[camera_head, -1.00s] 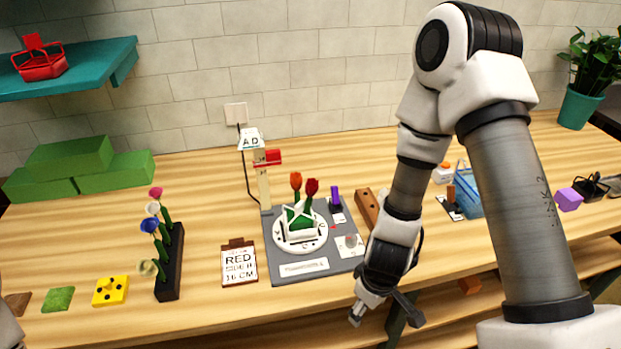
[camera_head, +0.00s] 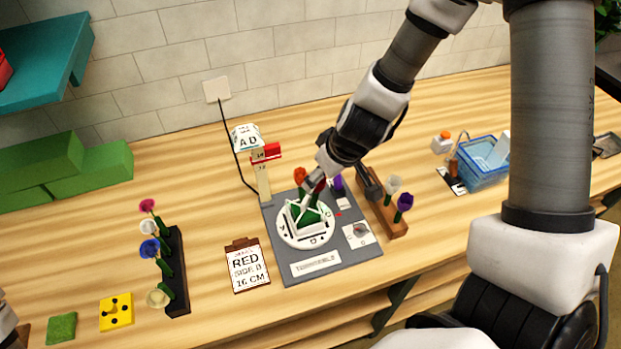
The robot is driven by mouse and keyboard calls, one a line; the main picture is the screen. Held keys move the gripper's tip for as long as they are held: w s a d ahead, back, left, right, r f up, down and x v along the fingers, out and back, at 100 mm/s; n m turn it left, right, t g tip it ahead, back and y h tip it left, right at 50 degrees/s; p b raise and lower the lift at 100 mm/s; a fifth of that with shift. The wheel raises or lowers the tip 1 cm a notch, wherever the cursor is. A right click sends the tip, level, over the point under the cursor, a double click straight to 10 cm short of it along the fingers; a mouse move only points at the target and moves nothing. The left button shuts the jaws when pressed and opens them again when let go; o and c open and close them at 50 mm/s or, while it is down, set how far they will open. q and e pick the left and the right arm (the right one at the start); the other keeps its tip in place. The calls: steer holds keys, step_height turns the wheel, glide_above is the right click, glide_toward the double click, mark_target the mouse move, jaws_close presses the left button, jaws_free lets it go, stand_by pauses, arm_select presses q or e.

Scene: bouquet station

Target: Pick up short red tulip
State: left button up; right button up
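The orange-red tulip (camera_head: 300,175) and a darker red tulip (camera_head: 318,187) stand in a green block inside the white holder on the round white turntable (camera_head: 285,233). The darker one is partly hidden by my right gripper (camera_head: 342,185).
A clipboard (camera_head: 247,266) reads RED, SIDE B, 16 CM. A height post (camera_head: 263,182) with a red marker stands behind the turntable. A dark rack (camera_head: 179,290) with several flowers is at left. A blue basket (camera_head: 470,178) is at right.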

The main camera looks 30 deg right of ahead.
mark_target(320, 186)
steer(key=shift+s+f+b, duration=0.25)
steer(key=shift+f+b, duration=0.15)
steer(key=shift+f, duration=0.25)
steer(key=shift+s+f+b, duration=0.2)
steer(key=shift+f+b, duration=0.2)
steer(key=shift+f, duration=0.2)
steer(key=w+f+b, duration=0.1)
steer(key=w+f, duration=0.1)
steer(key=w, duration=0.1)
steer(key=shift+a+f, duration=0.1)
steer(key=shift+f, duration=0.25)
steer(key=shift+s+r, duration=0.4)
steer(key=shift+s, duration=0.2)
steer(key=c, duration=0.9)
steer(key=shift+w+f, duration=0.2)
steer(key=shift+w, duration=0.2)
arm_select(q)
steer(key=f, duration=0.3)
steer(key=shift+s, duration=0.25)
arm_select(e)
steer(key=shift+r, duration=0.1)
